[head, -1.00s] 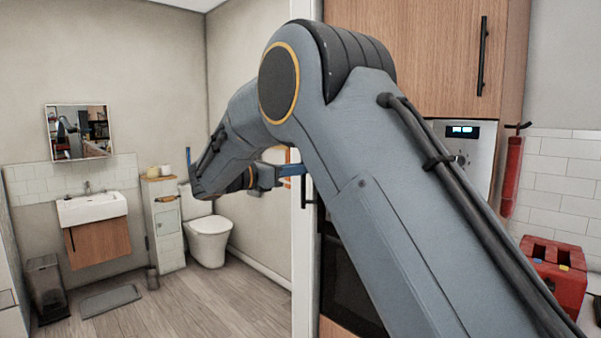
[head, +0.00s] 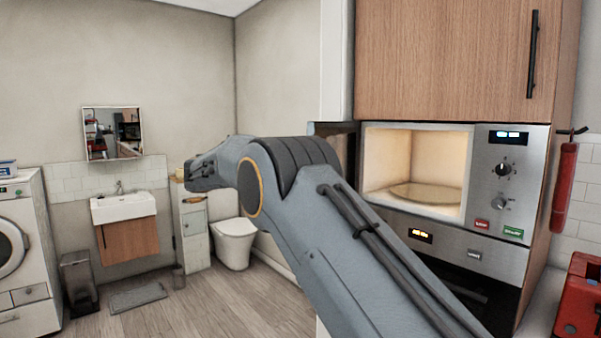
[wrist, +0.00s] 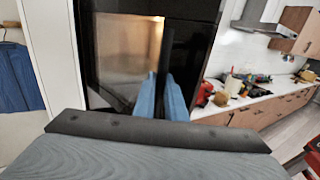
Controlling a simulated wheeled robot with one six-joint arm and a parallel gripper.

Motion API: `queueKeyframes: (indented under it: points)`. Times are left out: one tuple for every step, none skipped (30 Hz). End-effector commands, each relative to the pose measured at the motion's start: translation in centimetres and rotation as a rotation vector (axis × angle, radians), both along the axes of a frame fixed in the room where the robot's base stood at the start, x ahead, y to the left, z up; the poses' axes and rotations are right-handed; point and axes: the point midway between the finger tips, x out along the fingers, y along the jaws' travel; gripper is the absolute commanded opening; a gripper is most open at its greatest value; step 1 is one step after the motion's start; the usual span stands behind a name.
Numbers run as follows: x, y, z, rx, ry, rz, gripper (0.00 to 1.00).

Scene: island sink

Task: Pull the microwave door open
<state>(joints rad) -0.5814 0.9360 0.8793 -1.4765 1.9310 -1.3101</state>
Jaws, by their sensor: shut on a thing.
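The microwave (head: 512,185) is built into the tall cabinet at the right of the head view. Its lit cavity shows a round turntable (head: 425,194). The microwave door (head: 338,129) stands swung out to the left of the cavity, seen as a narrow dark panel partly behind my arm. In the wrist view the door (wrist: 103,48) is a black panel with a warm-lit window. My gripper (wrist: 160,97) has blue fingers shut on the dark upright door handle (wrist: 167,48). In the head view my arm hides the gripper and handle.
An oven (head: 465,295) sits below the microwave. A wooden cabinet door (head: 440,55) is above it. A red case (head: 578,305) and a red extinguisher (head: 563,188) are at the right. The wooden floor (head: 215,300) at the left is open.

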Motion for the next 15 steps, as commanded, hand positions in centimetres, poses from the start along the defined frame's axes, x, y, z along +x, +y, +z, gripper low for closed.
queueKeyframes:
  points:
    - [0.21,-0.25,0.22,-0.001,-0.004,0.001,0.0]
    - [0.2,-0.22,0.23,-0.001,-0.004,0.001,0.0]
    - [0.2,-0.2,0.24,-0.001,-0.005,0.002,0.0]
    - [0.19,-0.19,0.24,-0.001,-0.005,0.002,0.0]
    - [0.19,-0.18,0.25,-0.001,-0.005,0.003,0.0]
    - [0.19,-0.16,0.25,-0.001,-0.005,0.003,0.0]
    - [0.19,-0.15,0.26,-0.001,-0.005,0.003,0.0]
    - [0.18,-0.14,0.26,-0.001,-0.005,0.004,0.0]
    - [0.18,-0.13,0.27,-0.001,-0.005,0.004,0.0]
    - [0.18,-0.12,0.27,-0.001,-0.005,0.004,0.14]
    - [0.17,-0.12,0.27,-0.001,-0.005,0.004,0.18]
    - [0.15,-0.07,0.25,0.0,-0.005,0.004,0.18]
    - [0.13,-0.01,0.23,0.0,-0.004,0.004,0.18]
    - [0.1,0.05,0.22,0.0,-0.004,0.005,0.18]
    - [0.07,0.15,0.19,0.0,-0.003,0.006,0.18]
